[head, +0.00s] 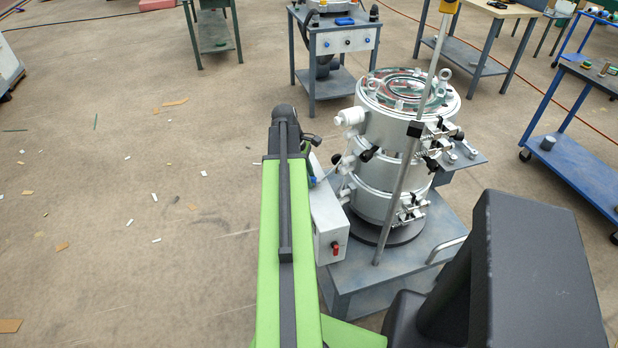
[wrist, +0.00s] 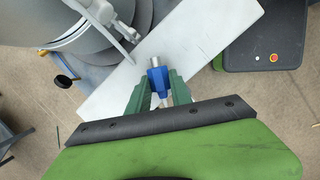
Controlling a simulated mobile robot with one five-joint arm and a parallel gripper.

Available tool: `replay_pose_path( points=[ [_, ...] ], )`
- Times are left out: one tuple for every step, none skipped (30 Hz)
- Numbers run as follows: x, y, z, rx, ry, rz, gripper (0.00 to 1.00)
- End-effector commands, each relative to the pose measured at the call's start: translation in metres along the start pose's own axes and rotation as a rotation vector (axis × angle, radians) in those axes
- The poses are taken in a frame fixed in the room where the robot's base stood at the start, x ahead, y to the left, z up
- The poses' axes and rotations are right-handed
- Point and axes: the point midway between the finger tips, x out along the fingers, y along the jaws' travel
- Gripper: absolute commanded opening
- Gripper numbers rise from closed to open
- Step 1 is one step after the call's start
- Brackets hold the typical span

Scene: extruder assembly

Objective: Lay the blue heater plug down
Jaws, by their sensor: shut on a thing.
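The blue heater plug (wrist: 158,79) has a grey metal tip and sits between the green fingers of my gripper (wrist: 160,92) in the wrist view. My gripper is shut on it. The plug is over a pale flat panel (wrist: 205,50); I cannot tell whether it touches the panel. In the head view a small blue spot, perhaps the plug (head: 312,181), shows beside my arm, near the grey control box. My arm hides most of the gripper there.
The silver extruder barrel (head: 385,190) stands on a grey cart (head: 400,262) right of my arm. The control box (head: 328,222) has a red switch. A blue cart (head: 575,165) stands at the right. The floor at left is open with scattered scraps.

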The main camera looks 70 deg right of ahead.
Motion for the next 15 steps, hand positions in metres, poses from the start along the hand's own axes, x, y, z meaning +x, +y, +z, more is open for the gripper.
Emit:
replay_pose_path(
  points=[
    [-0.0009, 0.0000, 0.0002, 0.000, 0.000, 0.000, 0.00],
    [-0.0009, 0.0000, 0.0002, 0.000, 0.000, 0.000, 0.00],
    [-0.0010, 0.0000, 0.0002, 0.000, 0.000, 0.000, 0.00],
    [-0.0010, 0.0000, 0.0002, 0.000, 0.000, 0.000, 0.00],
    [-0.0009, 0.0000, 0.0002, 0.000, 0.000, 0.000, 0.00],
    [-0.0006, 0.0000, 0.0001, 0.000, 0.000, 0.000, 0.00],
    [-0.0003, 0.0000, 0.0000, 0.000, 0.000, 0.000, 0.00],
    [0.0002, 0.0000, -0.0001, 0.000, 0.000, 0.000, 0.00],
    [0.0010, 0.0000, -0.0004, 0.000, 0.000, 0.000, 0.00],
    [0.0018, 0.0000, -0.0006, 0.000, 0.000, 0.000, 0.00],
    [0.0026, 0.0000, -0.0009, 0.000, 0.000, 0.000, 0.00],
    [0.0037, 0.0000, -0.0012, 0.000, 0.000, 0.000, 0.00],
    [0.0045, 0.0000, -0.0015, 0.000, 0.000, 0.000, 0.00],
    [0.0053, 0.0000, -0.0017, 0.000, 0.000, 0.000, 0.00],
    [0.0063, 0.0000, -0.0020, 0.000, 0.000, 0.000, 0.00]
  ],
)
